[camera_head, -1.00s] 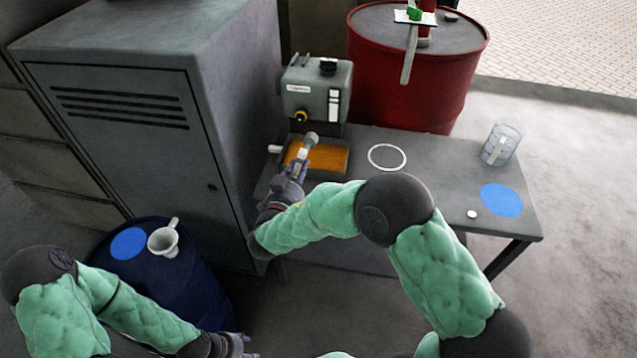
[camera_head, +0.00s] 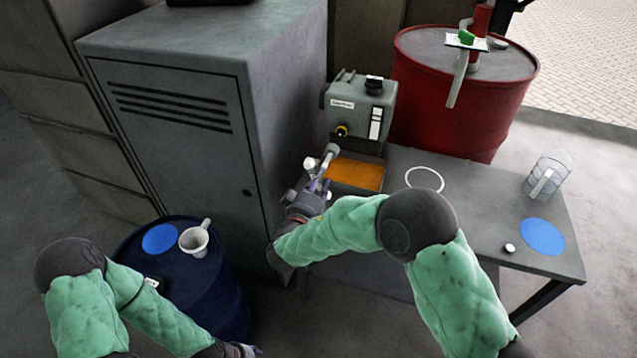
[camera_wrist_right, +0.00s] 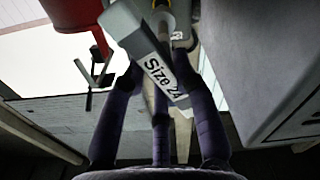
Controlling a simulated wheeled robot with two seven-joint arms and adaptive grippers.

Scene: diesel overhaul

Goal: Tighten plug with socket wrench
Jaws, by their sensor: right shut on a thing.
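My right gripper (camera_head: 318,187) is shut on the socket wrench (camera_head: 327,158), at the front of the grey machine (camera_head: 358,105). In the right wrist view the wrench (camera_wrist_right: 150,55) is a grey bar marked "Size 24", held between the dark fingers. In the head view its head end points up, below a yellow and black round fitting (camera_head: 341,131) on the machine's face. I cannot tell whether the wrench touches the machine. I cannot make out the plug for certain. My left gripper (camera_head: 238,350) is low at the bottom edge, partly cut off; its jaws are unclear.
An orange-filled tray (camera_head: 381,190) lies under the machine on the grey table (camera_head: 470,222). A white ring, clear jug (camera_head: 547,176), blue disc and small white cap are on the right. A cabinet (camera_head: 190,110) stands close left. A blue drum (camera_head: 215,290) holds a white funnel (camera_head: 194,240).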

